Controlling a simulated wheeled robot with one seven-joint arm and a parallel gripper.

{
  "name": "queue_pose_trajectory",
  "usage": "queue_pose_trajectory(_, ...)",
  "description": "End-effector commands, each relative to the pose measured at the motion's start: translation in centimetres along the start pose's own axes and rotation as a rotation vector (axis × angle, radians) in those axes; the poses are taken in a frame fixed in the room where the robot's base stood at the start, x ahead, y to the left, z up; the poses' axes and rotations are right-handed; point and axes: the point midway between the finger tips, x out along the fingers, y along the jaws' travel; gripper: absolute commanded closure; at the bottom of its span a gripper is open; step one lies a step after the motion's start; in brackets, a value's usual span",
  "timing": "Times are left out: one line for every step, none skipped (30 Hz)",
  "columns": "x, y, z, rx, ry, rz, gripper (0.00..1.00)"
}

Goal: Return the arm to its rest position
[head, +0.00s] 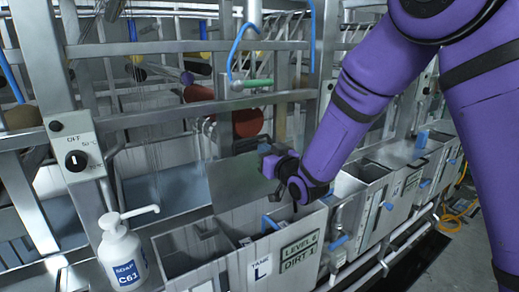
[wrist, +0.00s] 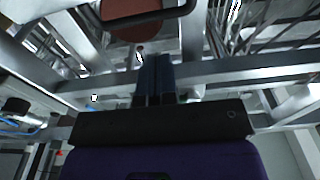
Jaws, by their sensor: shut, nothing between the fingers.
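My purple arm comes in from the upper right of the head view. The gripper looks apart from the frame, but the exact gap cannot be told.
A white soap bottle (head: 122,255) stands at the lower left, near a control knob (head: 77,160). A green-handled lever (head: 252,83) and a blue hose (head: 236,45) are above the gripper. More open tanks (head: 360,190) run right. Grey floor shows at far right.

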Motion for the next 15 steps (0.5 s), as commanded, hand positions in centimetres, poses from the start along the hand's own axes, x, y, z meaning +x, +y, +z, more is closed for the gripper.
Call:
queue_pose_trajectory(-0.8,0.0,-0.1,0.0,-0.002,0.001,1.0)
queue_pose_trajectory(-1.2,0.0,-0.1,0.0,-0.002,0.001,1.0)
queue_pose_trajectory(-1.9,0.0,-0.2,0.0,-0.002,0.001,1.0)
queue_pose_trajectory(-2.4,0.1,-0.3,0.0,-0.001,0.001,1.0)
queue_pose_trajectory(-2.9,0.1,-0.3,0.0,-0.002,0.001,1.0)
queue_pose_trajectory(-3.5,0.1,-0.4,0.0,-0.002,0.001,1.0)
queue_pose_trajectory(-4.0,0.1,-0.4,0.0,-0.002,0.001,1.0)
queue_pose_trajectory(-4.4,0.1,-0.5,0.0,-0.001,0.001,1.0)
queue_pose_trajectory(-4.8,0.1,-0.5,0.0,-0.001,0.001,1.0)
queue_pose_trajectory(-5.2,0.0,-0.5,0.0,-0.002,0.0,1.0)
queue_pose_trajectory(-5.4,0.0,-0.5,0.0,-0.002,0.0,1.0)
queue_pose_trajectory(-5.7,0.0,-0.6,0.0,-0.002,0.0,1.0)
queue_pose_trajectory(-5.9,0.0,-0.6,0.0,-0.002,0.0,1.0)
queue_pose_trajectory(-6.0,0.0,-0.7,0.0,-0.002,0.001,1.0)
queue_pose_trajectory(-6.2,0.1,-0.8,0.0,-0.005,0.003,1.0)
